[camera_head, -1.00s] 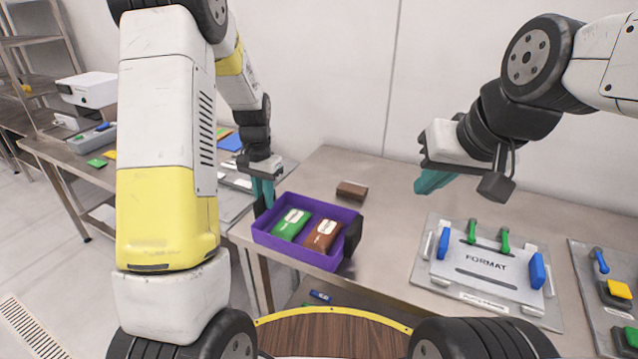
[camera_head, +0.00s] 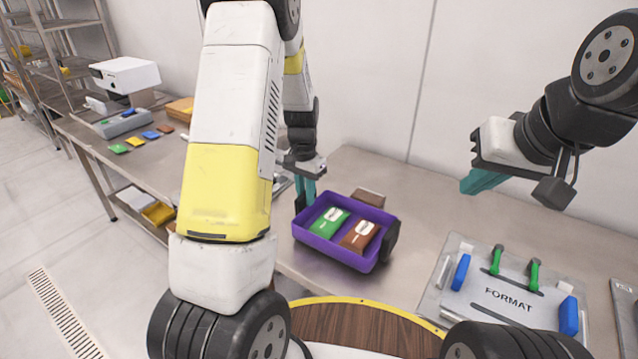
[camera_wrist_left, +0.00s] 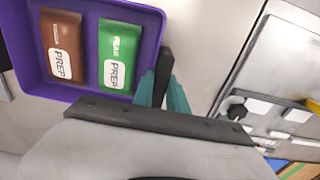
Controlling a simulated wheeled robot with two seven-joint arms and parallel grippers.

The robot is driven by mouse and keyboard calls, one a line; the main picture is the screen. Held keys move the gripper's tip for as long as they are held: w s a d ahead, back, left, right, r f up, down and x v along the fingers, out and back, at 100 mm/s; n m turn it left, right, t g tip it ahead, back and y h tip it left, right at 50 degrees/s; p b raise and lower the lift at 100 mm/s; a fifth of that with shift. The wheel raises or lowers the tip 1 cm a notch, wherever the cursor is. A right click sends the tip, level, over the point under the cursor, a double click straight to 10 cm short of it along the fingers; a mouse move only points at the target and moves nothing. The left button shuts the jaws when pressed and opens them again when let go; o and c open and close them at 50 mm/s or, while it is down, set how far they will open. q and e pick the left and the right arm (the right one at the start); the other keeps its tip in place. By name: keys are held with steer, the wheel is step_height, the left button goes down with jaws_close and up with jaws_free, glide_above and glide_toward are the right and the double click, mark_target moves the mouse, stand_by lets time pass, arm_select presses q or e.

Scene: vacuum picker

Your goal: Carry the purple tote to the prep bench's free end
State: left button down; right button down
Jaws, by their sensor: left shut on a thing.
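The purple tote (camera_head: 330,252) holds a green packet (camera_head: 328,222) and a brown packet (camera_head: 359,236), and has a black handle (camera_head: 391,241) at its right end. It is at the left end of the steel bench; I cannot tell whether it touches the top. My left gripper (camera_head: 305,192) is at the tote's left end, its teal fingers shut on the other black handle. The left wrist view shows this handle (camera_wrist_left: 165,75) between the fingers, beside the tote (camera_wrist_left: 152,50). My right gripper (camera_head: 482,181) hangs empty above the bench; its finger gap is not clear.
A brown block (camera_head: 369,197) lies just behind the tote. A FORMAT plate fixture (camera_head: 510,297) occupies the bench to the right, with bare steel (camera_head: 435,205) between. A second bench with a white device (camera_head: 125,75) and small coloured items stands at left.

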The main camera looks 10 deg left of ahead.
arm_select(q)
steer(key=shift+d+f, duration=0.1)
steer(key=shift+f, duration=0.5)
steer(key=c, duration=1.3)
jaws_free()
step_height(320, 180, up, 12)
steer(key=s+d+r+n+t+h, duration=0.2)
steer(key=s+r+t, duration=0.1)
steer(key=s+r, duration=0.85)
steer(key=shift+s+d+r+n+t, duration=0.35)
steer(key=shift+s+r+t, duration=0.2)
steer(key=shift+s, duration=1.5)
steer(key=shift+s+d+r+n+t, duration=0.3)
steer(key=shift+s+r+t, duration=0.2)
steer(key=shift+s, duration=1.6)
steer(key=shift+s+d+r+n+t, duration=0.3)
steer(key=shift+s+r+t, duration=0.25)
steer(key=shift+s, duration=1.5)
